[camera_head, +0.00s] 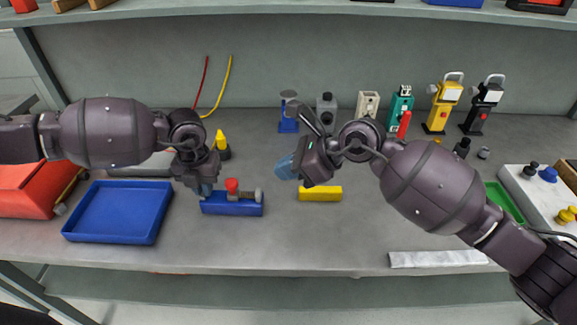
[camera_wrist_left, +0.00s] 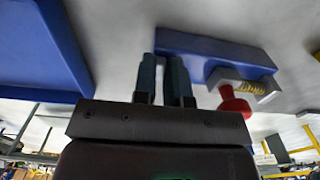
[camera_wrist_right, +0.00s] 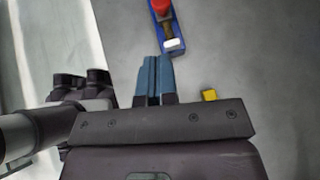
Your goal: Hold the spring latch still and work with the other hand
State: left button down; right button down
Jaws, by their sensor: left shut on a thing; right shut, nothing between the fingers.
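The spring latch has a long blue base (camera_head: 225,209), a red knob (camera_head: 232,185) and a grey rod with a coil spring. It lies on the bench left of centre. My left gripper (camera_head: 205,190) is shut on the left end of the blue base; the left wrist view shows its fingers (camera_wrist_left: 165,75) at that end of the base (camera_wrist_left: 225,52). My right gripper (camera_head: 286,167) is shut and empty, above the bench to the right of the latch. The right wrist view shows its fingers (camera_wrist_right: 153,78) together, with the latch's red knob (camera_wrist_right: 161,6) beyond them.
A blue tray (camera_head: 118,236) lies left of the latch, beside a red bin (camera_head: 25,195). A yellow block (camera_head: 320,194) lies to the right of the latch. Several fixtures, including a teal one (camera_head: 401,104), stand along the back. The bench's front middle is clear.

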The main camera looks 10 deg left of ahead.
jog(key=s+d+f+m, duration=0.1)
jog(key=s+f, duration=0.1)
jog(key=f, duration=0.1)
jog(key=s+d+f+m+y, duration=0.1)
jog(key=s+f, duration=0.1)
jog(key=f, duration=0.1)
jog(key=s+d+f+m+y, duration=0.1)
jog(key=s+d+f, duration=0.1)
jog(key=f, duration=0.1)
jog(key=shift+s+f+t, duration=0.25)
jog(key=shift+t, duration=0.05)
jog(key=shift+s+d+r+t+y, duration=0.1)
jog(key=shift+s+d+t+y, duration=0.05)
jog(key=shift+t+y, duration=0.35)
notch_tip(320, 180, up, 3)
jog(key=w+t+y, duration=0.1)
jog(key=t+y, duration=0.1)
jog(key=t, duration=0.1)
send_near(236, 185)
jog(key=shift+m, duration=0.3)
jog(key=x, duration=0.7)
jog(key=shift+w+a, duration=0.1)
jog(key=shift+a, duration=0.2)
